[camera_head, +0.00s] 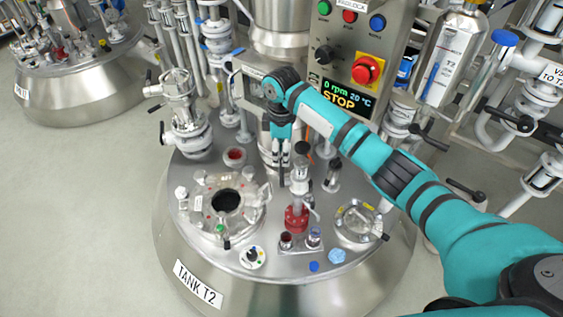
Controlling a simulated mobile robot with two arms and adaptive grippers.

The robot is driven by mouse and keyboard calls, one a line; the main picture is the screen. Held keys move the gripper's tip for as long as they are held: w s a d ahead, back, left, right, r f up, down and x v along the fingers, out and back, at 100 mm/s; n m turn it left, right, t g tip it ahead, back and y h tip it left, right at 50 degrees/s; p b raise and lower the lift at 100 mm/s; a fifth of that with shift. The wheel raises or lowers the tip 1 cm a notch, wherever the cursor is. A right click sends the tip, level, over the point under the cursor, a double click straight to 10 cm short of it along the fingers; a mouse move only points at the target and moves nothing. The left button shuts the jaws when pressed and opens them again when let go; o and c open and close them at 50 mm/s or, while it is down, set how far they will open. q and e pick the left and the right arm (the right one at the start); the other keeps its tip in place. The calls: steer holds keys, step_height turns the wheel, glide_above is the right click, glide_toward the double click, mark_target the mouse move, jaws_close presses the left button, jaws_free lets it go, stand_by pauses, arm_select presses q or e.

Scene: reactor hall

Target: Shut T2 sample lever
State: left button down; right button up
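The tank labelled TANK T2 (200,284) fills the middle of the camera_head view. On its lid stands a small metal valve fitting (300,172) above a red base (297,217). A small orange-tipped part (303,148) shows at the top of this fitting; it may be the sample lever, but I cannot tell its position. My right gripper (283,163) points down just left of the fitting. Its dark fingers look close together, and I cannot tell whether they touch anything. My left gripper is not in view.
An open round port (227,201), a sight glass (358,222) and a tall valve (190,125) stand on the lid. A control panel (352,60) reading STOP rises behind. A T2-labelled bottle (452,55) and pipes crowd the right.

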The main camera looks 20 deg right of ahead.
mark_target(281, 159)
steer(key=shift+f, duration=2.3)
steer(key=shift+c, duration=0.2)
jaws_close()
